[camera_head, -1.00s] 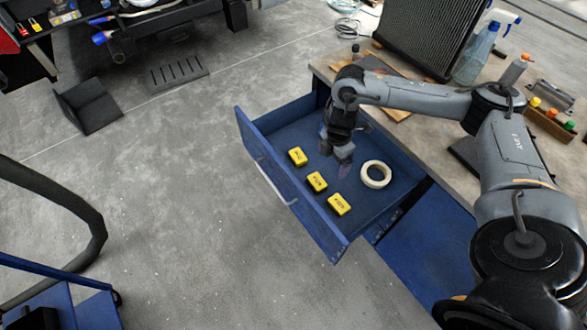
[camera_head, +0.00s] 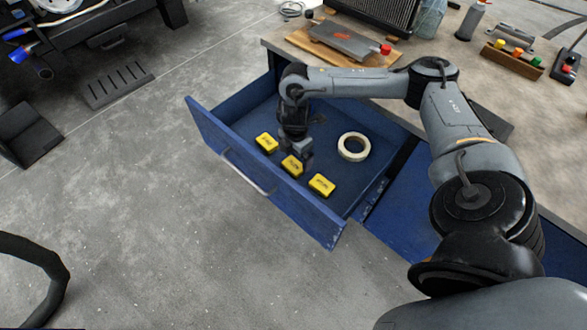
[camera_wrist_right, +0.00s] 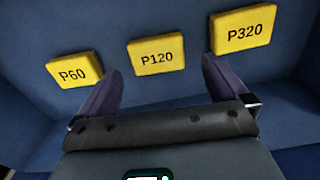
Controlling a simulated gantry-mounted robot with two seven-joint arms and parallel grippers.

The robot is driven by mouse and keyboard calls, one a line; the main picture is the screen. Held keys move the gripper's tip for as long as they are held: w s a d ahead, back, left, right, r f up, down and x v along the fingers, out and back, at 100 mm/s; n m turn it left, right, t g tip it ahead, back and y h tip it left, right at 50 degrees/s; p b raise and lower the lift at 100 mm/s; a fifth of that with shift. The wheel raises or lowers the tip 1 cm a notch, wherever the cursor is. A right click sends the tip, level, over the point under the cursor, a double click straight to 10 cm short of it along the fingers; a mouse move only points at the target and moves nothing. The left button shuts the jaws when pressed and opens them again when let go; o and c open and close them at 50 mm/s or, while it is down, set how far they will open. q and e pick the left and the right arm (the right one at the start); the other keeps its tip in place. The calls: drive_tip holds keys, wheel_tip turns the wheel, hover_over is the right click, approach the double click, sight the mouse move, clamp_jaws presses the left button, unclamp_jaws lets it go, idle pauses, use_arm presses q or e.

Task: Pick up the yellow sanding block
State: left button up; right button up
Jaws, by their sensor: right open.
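Three yellow sanding blocks lie in a row in the open blue drawer (camera_head: 240,118). In the right wrist view they read P60 (camera_wrist_right: 75,70), P120 (camera_wrist_right: 156,54) and P320 (camera_wrist_right: 244,29). In the head view they are the upper-left block (camera_head: 266,142), the middle block (camera_head: 292,165) and the lower-right block (camera_head: 321,185). My right gripper (camera_head: 303,162) points down into the drawer close to the middle block. In the wrist view its fingers (camera_wrist_right: 155,88) are open and empty, with P120 beyond and between their tips. My left gripper is not in view.
A roll of cream tape (camera_head: 354,147) lies in the drawer to the right of the blocks. The drawer's front panel (camera_head: 262,180) stands close by the blocks. The workbench above carries a cutting board (camera_head: 330,45), a spray bottle and a rack of coloured caps.

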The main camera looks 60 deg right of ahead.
sight(294, 165)
drive_tip(key=f+b, duration=0.1)
drive_tip(key=f, duration=0.2)
drive_tip(key=f+b, duration=0.1)
drive_tip(key=f, duration=0.1)
drive_tip(key=shift+w+b, duration=0.25)
drive_tip(key=shift+b, duration=0.05)
drive_tip(key=shift+c, duration=0.3)
drive_tip(key=c, duration=0.9)
drive_tip(key=shift+r, duration=0.15)
